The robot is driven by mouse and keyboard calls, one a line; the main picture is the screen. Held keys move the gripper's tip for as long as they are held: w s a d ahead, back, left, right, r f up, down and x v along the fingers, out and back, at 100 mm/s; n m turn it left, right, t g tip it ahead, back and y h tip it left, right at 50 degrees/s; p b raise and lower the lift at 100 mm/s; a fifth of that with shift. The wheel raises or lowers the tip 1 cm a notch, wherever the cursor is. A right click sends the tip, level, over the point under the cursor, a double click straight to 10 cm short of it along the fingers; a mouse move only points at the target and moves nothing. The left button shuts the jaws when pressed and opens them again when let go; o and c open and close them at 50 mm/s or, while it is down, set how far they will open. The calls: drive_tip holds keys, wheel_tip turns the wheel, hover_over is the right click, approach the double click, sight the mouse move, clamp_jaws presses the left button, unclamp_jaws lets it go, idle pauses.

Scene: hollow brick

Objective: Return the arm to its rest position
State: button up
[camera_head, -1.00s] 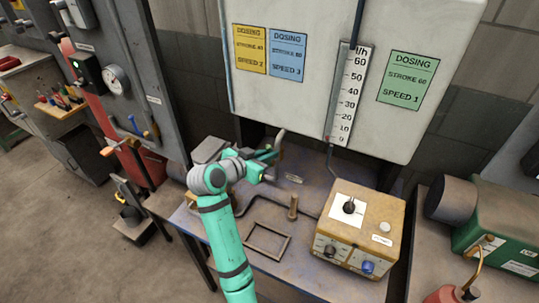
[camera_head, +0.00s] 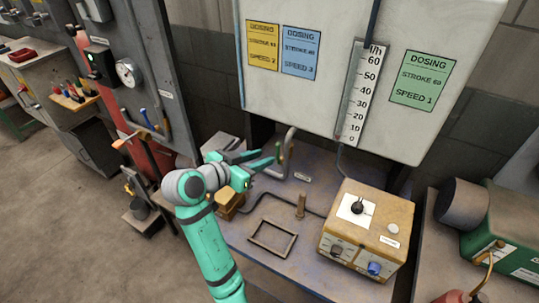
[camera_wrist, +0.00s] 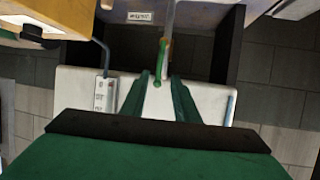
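My teal arm reaches over the bench from the lower left in the head view. My gripper (camera_head: 266,158) is open, its fingers spread apart. The wrist view shows the two green fingers (camera_wrist: 160,82) with a clear gap and nothing clasped between them.
A yellow control box (camera_head: 367,228) with knobs stands on the bench at right. A flat dark frame (camera_head: 272,239) and a short brown peg (camera_head: 300,206) are nearer my arm. A white tank panel (camera_head: 350,100) with a scale hangs behind. Floor at left is open.

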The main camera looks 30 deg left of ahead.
drive_tip(key=shift+v, duration=0.95)
drive_tip(key=shift+w+d+f, duration=0.1)
